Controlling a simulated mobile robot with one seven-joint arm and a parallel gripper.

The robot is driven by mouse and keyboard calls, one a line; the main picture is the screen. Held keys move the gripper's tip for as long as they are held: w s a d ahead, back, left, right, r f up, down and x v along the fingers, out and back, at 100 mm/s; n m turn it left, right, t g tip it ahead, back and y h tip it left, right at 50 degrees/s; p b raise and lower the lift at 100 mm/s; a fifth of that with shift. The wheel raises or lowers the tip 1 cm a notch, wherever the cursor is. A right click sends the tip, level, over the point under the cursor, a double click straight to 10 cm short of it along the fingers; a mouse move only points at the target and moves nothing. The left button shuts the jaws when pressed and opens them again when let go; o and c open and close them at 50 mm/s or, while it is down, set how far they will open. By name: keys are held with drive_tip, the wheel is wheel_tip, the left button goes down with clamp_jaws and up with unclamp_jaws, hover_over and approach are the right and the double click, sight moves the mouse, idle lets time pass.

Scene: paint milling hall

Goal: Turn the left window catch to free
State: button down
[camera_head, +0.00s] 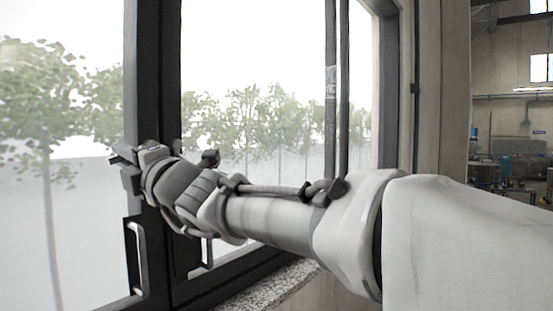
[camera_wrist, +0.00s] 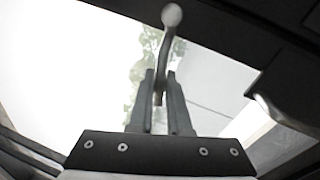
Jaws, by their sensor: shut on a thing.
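The left window catch shows in the wrist view as a slim curved grey lever (camera_wrist: 165,45) with a pale rounded knob at its end. My gripper (camera_wrist: 159,80) has its two fingers closed on the lever's shank, below the knob. In the head view my gripper (camera_head: 124,160) is at the dark middle frame of the window, at the left end of my arm. There the catch cannot be made out behind the gripper, and its exact angle cannot be told.
A silver pull handle (camera_head: 140,257) on a black plate sits below my gripper. A second handle (camera_head: 207,254) is partly hidden under my arm. A speckled stone sill (camera_head: 268,287) runs below.

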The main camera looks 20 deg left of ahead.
drive_tip(key=shift+r+m, duration=0.25)
drive_tip(key=shift+m, duration=0.25)
drive_tip(key=c, duration=0.9)
unclamp_jaws()
drive_tip(key=shift+o, duration=0.2)
drive_tip(key=shift+f, duration=0.1)
